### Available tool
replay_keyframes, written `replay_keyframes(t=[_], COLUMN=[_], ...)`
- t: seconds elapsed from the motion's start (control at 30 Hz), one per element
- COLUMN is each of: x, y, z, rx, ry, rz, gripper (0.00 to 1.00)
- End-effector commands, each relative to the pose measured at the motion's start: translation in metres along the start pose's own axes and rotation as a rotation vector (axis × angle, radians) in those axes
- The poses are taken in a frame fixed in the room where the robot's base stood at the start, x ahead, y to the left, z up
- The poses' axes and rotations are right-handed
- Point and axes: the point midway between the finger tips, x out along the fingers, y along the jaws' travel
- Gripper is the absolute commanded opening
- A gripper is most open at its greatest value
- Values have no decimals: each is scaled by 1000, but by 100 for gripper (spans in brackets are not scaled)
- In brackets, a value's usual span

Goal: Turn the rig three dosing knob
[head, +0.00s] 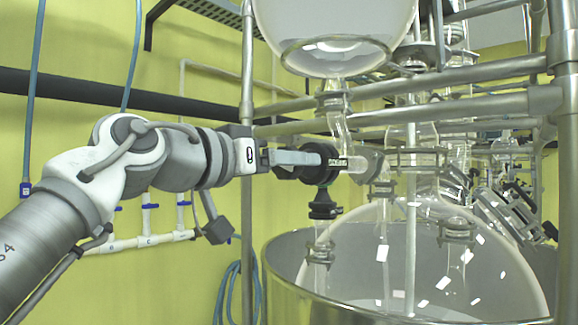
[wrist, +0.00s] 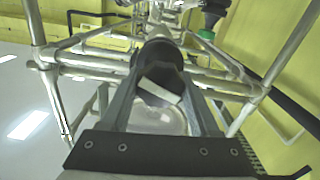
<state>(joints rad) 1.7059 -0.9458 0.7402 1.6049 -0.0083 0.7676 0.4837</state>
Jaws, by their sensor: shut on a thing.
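The dosing knob (head: 320,163) is a dark, round part on the glass valve body, below the upper glass vessel (head: 335,38). My gripper (head: 300,158) reaches it from the left in the head view, and its fingers are shut on the knob. In the wrist view the dark knob (wrist: 160,62) sits between the far ends of my two fingers (wrist: 160,75), with a pale bar across its near face. The fingers hide parts of the knob's sides. I cannot read a rig number.
A large round glass reactor (head: 455,270) sits in a metal bath (head: 285,262) below right. Steel frame rails (head: 440,88) run behind and above, with an upright post (head: 247,80) near my wrist. A dark wall pipe (head: 80,88) runs along the yellow wall.

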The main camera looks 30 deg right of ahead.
Motion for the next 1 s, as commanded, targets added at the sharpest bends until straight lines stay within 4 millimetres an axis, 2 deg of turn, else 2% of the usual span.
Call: replay_keyframes(t=[1.0], x=[0], y=[2], z=[2], rx=[913], ry=[2], rz=[0], gripper=[6])
